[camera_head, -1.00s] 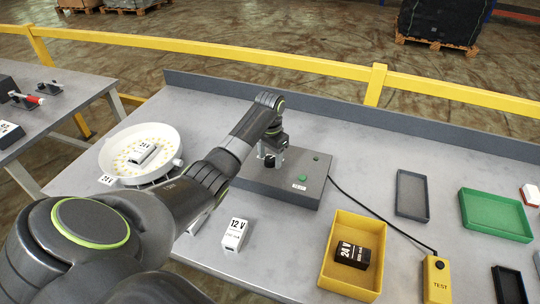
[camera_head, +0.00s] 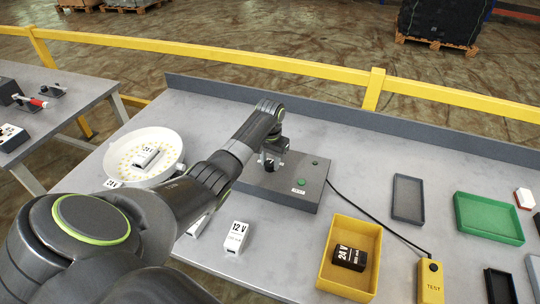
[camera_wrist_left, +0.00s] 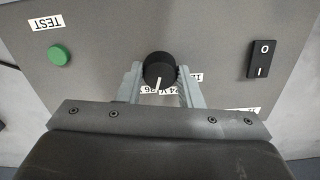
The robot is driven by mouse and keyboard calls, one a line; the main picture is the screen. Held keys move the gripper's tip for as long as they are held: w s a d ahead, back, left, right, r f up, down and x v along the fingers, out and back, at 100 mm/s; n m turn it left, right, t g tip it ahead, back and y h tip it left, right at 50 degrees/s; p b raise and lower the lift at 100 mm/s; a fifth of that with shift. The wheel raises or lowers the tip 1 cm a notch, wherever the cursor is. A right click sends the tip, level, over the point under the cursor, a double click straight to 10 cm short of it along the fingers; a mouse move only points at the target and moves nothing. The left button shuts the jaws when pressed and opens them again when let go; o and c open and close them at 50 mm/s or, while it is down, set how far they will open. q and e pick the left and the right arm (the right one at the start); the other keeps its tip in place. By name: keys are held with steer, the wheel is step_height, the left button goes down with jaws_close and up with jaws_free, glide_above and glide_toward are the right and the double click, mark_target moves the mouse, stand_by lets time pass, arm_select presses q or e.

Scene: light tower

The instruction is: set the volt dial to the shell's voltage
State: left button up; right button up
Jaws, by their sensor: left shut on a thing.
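The volt dial is a black round knob with a white pointer line (camera_wrist_left: 157,68) on the grey test box (camera_head: 262,188); it also shows in the head view (camera_head: 269,165). My left gripper (camera_wrist_left: 158,78) is shut on the knob, with a finger on each side. The pointer line runs toward the bottom of the wrist view. Voltage labels (camera_wrist_left: 180,89) beside the knob are upside down there and partly hidden by the fingers. The shell is a white round dish with yellowish lights (camera_head: 172,142), with a label reading 24 V (camera_head: 113,183) at its front. My right gripper is not in view.
A block marked 24 V (camera_head: 350,257) lies in the yellow tray (camera_head: 372,240). A white 12 V block (camera_head: 236,238) stands before the box. The box has a green button (camera_wrist_left: 59,54) and a black rocker switch (camera_wrist_left: 262,58).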

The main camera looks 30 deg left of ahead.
mark_target(270, 163)
arm_select(q)
steer(key=n+p, duration=0.3)
steer(key=shift+r, duration=0.25)
steer(key=shift+w+f+n+p, duration=0.1)
steer(key=shift+n+p, duration=0.7)
steer(key=shift+n, duration=0.6)
steer(key=o, duration=1)
steer(key=shift+f, duration=0.1)
steer(key=shift+r+b, duration=0.8)
steer(key=shift+r, duration=7.95)
